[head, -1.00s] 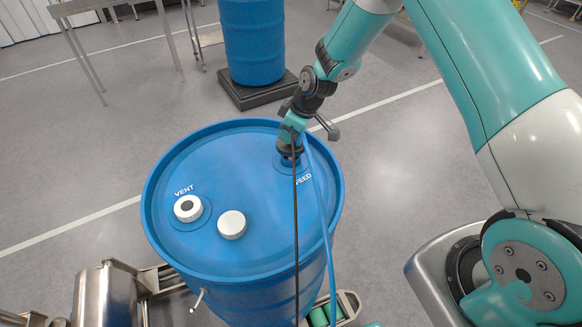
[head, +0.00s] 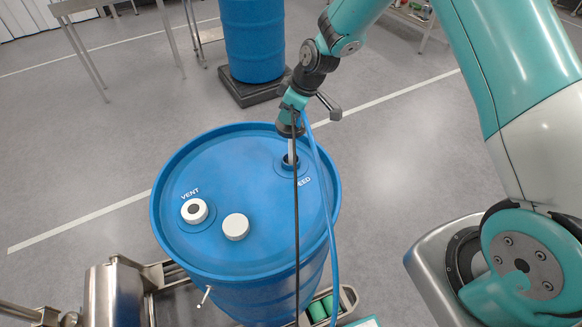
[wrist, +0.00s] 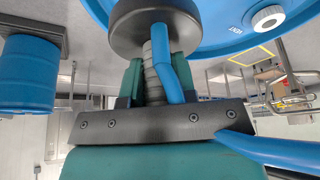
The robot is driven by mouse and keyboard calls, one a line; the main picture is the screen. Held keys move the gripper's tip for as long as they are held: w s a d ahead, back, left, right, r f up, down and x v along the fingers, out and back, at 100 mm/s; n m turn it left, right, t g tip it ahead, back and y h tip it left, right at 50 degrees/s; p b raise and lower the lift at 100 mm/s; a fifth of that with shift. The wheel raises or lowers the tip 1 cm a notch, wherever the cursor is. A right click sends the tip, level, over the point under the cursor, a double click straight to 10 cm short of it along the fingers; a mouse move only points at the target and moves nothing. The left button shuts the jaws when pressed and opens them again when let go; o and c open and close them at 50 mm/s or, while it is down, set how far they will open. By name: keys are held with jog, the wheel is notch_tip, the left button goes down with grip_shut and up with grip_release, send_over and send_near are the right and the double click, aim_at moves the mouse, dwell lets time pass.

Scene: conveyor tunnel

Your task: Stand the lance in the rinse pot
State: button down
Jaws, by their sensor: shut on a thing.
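My gripper (head: 292,108) is above the blue drum (head: 180,245), shut on the lance's dark head. In the wrist view my gripper (wrist: 157,82) has its fingers either side of a ribbed neck below a broad dark collar. The lance (head: 292,150) shows as a pale upright tube under the collar, its lower end hidden inside the drum's FEED opening (head: 290,163). The collar is clear of the opening. A blue hose (head: 325,190) hangs from the lance head. A steel cylindrical vessel (head: 114,298) at the lower left may be the rinse pot; its inside is not visible.
The drum top has a white VENT cap (head: 194,211) and a loose-looking white cap (head: 236,227). A second blue drum (head: 253,42) stands behind on a dark pallet (head: 255,90). A roller conveyor (head: 322,308) runs beneath the near drum. The floor at right is open.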

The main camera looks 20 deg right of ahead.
jog(key=shift+r+p, duration=3.5)
jog(key=shift+r, duration=3)
notch_tip(320, 180, up, 8)
jog(key=p, duration=0.4)
jog(key=shift+f, duration=0.25)
